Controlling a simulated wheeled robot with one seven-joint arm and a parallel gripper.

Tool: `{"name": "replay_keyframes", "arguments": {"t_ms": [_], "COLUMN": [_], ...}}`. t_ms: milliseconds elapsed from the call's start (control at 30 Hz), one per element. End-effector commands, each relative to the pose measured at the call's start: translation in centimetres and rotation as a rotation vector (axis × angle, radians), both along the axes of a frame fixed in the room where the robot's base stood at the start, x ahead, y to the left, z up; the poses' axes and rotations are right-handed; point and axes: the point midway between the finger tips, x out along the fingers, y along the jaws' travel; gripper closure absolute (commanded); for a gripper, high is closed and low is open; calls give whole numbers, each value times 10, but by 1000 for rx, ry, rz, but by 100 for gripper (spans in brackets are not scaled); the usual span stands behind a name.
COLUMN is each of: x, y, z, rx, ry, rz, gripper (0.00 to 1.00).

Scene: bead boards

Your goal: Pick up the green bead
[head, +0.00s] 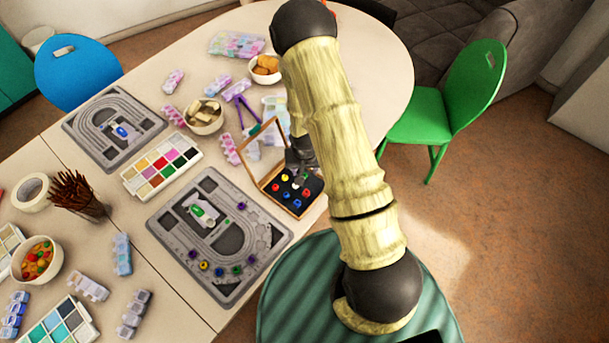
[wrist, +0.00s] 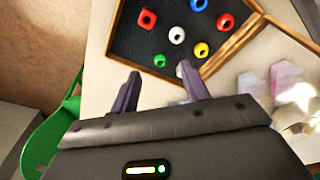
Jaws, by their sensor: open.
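In the wrist view a green bead (wrist: 159,60) lies on the black floor of an open wooden box (wrist: 112,34), near the box's edge. My gripper (wrist: 160,84) is open, with nothing between its fingers, and the green bead shows just beyond the gap between the fingertips. In the head view my gripper (head: 300,160) is over the far side of the box (head: 297,213). The right fingertip overlaps a whitish bead in the wrist view.
The box also holds red (wrist: 147,18), blue (wrist: 199,4), yellow (wrist: 201,49) and white (wrist: 177,34) beads close by. A grey bead board (head: 165,232) with several beads lies left of the box. A bowl (head: 205,127) stands farther back.

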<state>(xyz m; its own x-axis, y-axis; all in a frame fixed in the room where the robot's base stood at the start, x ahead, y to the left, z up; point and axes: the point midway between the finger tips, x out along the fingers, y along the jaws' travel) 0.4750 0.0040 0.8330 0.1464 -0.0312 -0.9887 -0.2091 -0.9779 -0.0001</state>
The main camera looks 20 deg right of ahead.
Motion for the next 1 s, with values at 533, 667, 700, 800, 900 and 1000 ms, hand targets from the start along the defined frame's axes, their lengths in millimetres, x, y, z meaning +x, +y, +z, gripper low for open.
{"name": "replay_keyframes", "arguments": {"t_ms": [533,667,700,800,900,1000], "x": [10,12,13,14,14,14], "y": [-3,-4,-4,-4,-4,-4], "z": [-26,-41,-45,-50,-50,-50], "rx": [-1,-1,-1,-1,0,0], "ry": [2,2,2,1,0,0], "rz": [0,0,0,0,-1,0], "gripper": [54,54,54,54,54,54]}}
